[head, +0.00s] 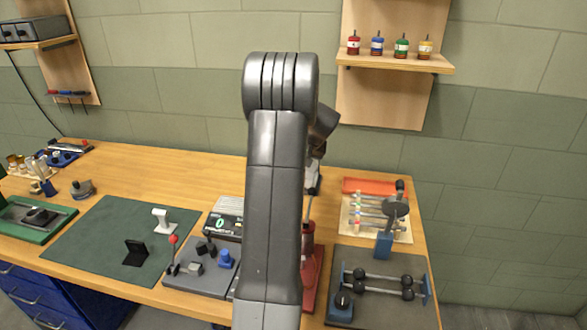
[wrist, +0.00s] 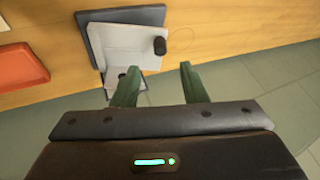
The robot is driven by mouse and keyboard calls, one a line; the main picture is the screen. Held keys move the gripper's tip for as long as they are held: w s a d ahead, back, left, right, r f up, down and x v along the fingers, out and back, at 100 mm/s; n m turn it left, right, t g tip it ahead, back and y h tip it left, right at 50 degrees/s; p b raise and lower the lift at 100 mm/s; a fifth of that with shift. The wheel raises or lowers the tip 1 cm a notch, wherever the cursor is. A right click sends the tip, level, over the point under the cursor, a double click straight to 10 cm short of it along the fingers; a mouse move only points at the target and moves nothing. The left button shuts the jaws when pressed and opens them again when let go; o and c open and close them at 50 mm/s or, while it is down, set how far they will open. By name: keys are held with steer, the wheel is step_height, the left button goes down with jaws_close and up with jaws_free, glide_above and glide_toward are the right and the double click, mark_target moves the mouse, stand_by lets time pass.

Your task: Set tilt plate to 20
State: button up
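A light grey plate (wrist: 125,42) over a dark grey base (wrist: 115,15) lies at the top middle of the wrist view; I take it to be the tilt plate. A black knob (wrist: 160,45) stands at its right edge. No angle reading is legible. The knob appears just beyond the gap; I see no contact. The plate's exact tilt cannot be told.
An orange tray (wrist: 20,68) is left of the device in the wrist view, and right of my arm in the head view (head: 368,186). The brick wall is close behind. A shelf (head: 395,62) hangs above.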

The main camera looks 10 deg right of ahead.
steer(key=v, duration=0.7)
steer(key=shift+b, duration=0.35)
steer(key=p+x, duration=0.2)
steer(key=x, duration=1.1)
steer(key=shift+w+a+f, duration=0.15)
steer(key=shift+w+f, duration=0.05)
steer(key=shift+f, duration=0.15)
